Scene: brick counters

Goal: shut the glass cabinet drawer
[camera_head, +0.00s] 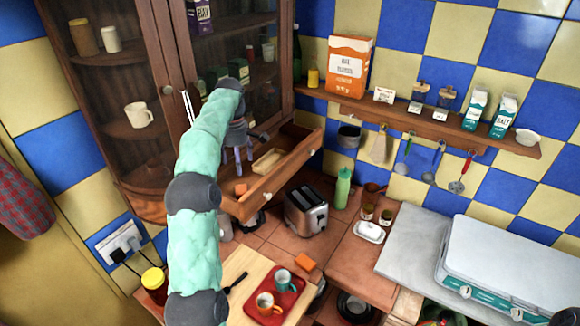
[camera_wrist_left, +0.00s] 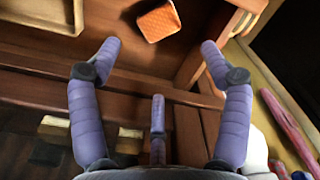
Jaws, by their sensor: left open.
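The glass cabinet (camera_head: 158,70) is dark wood with glass doors. Its drawer (camera_head: 290,172) is pulled out below the doors. Inside the drawer are an orange block (camera_head: 240,189) and a pale wooden tray (camera_head: 268,160). My left gripper (camera_head: 237,158) reaches over the drawer with its purple fingers pointing down. In the left wrist view the gripper (camera_wrist_left: 160,50) is open and empty, fingers spread, with the orange block (camera_wrist_left: 158,21) beyond the fingertips. Whether the fingers touch the drawer is unclear. My arm hides part of the drawer and cabinet. My right gripper is not in view.
A toaster (camera_head: 306,210) and green bottle (camera_head: 342,187) stand on the counter near the drawer. A red tray (camera_head: 290,304) with two cups lies below. A wall shelf (camera_head: 440,127) with a hanging pot and utensils is at the right.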

